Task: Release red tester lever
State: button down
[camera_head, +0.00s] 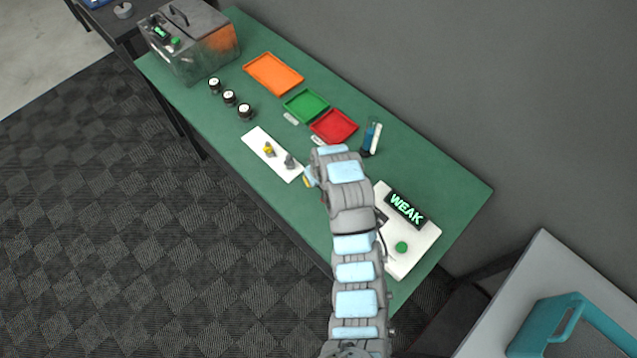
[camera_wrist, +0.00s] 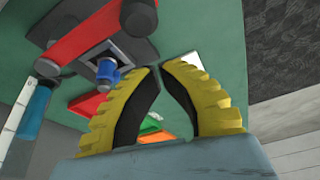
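In the wrist view a red bar (camera_wrist: 88,32), which looks like the red tester lever, lies at the upper left with dark rounded parts along it. Beside it is a dark piece with a pale square opening and a small blue part (camera_wrist: 107,70). My gripper (camera_wrist: 161,68) has yellow ribbed fingers with black pads. The fingertips are a narrow gap apart with nothing between them, to the right of the bar and blue part. In the head view the white tester (camera_head: 412,258) has a display (camera_head: 405,208) reading WEAK and a green button (camera_head: 401,247). My arm hides the lever there.
On the green table are orange (camera_head: 273,73), green (camera_head: 306,105) and red (camera_head: 334,125) trays, a white board (camera_head: 262,145) with two small parts, dark cylinders (camera_head: 229,97) and a blue-and-white upright item (camera_head: 371,138). A metal box (camera_head: 190,42) stands at the far left.

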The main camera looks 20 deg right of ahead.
jog(key=v, duration=0.9)
jog(key=shift+w+r+b, duration=0.25)
jog(key=shift+r+b, duration=0.2)
jog(key=shift+r, duration=0.05)
jog(key=shift+w, duration=0.1)
